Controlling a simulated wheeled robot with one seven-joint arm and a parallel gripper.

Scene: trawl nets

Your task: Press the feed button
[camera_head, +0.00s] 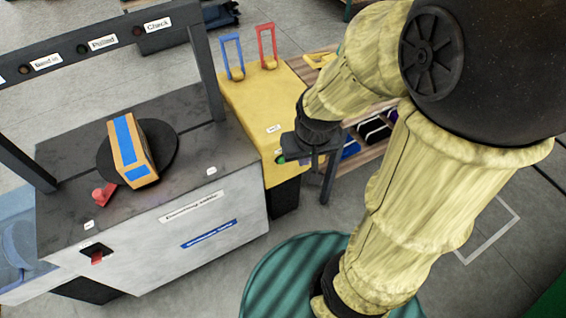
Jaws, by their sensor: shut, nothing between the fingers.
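A small green button (281,159) shows on the front edge of the yellow cabinet (249,105), just left of my gripper. I cannot read the small label above it, so I cannot tell for sure that it is the feed button. My gripper (314,166) is dark, shut and empty, at the cabinet's right front corner. It partly overlaps the button's surroundings, and I cannot tell whether it touches the button.
A blue lever (232,52) and a red lever (267,45) stand on the cabinet. Left is a grey bench (205,155) with a blue-taped box (132,150) on a dark disc, a red knob (103,194) and an overhead frame (207,70). A wooden shelf (350,165) stands behind my gripper.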

